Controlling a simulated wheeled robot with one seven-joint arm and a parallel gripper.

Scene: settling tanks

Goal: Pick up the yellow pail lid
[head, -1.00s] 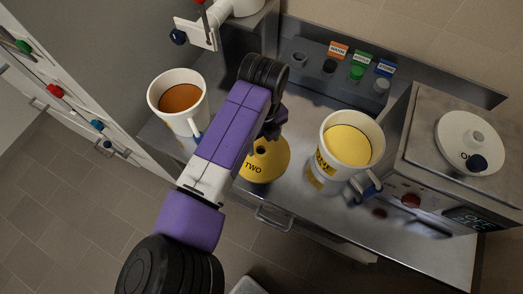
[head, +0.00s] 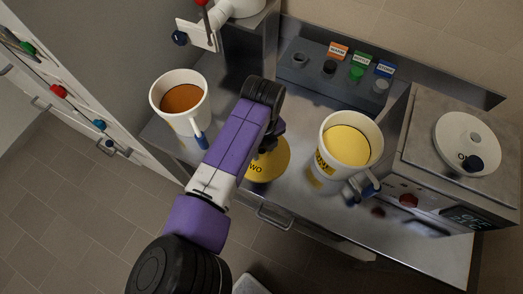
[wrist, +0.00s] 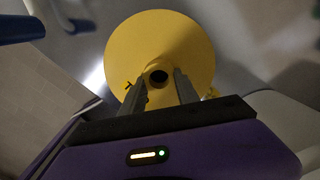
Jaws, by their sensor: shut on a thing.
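The yellow pail lid (head: 270,162) is a flat round disc with dark lettering, of which "WO" shows. It is at the middle of the steel counter, and my arm covers its left part. I cannot tell whether it touches the counter. In the wrist view the lid (wrist: 160,40) fills the upper middle, with a small dark round spot at its centre. My gripper (wrist: 159,84) has its two grey fingers on either side of that centre and is shut on the lid. The fingertips are mostly hidden in the head view.
A white pail (head: 322,165) with yellow contents stands right of the lid. Another white pail (head: 166,112) with orange-brown contents stands to the left. A grey rack (head: 320,78) with coloured labels is at the back. A boxy machine (head: 425,150) stands at the right.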

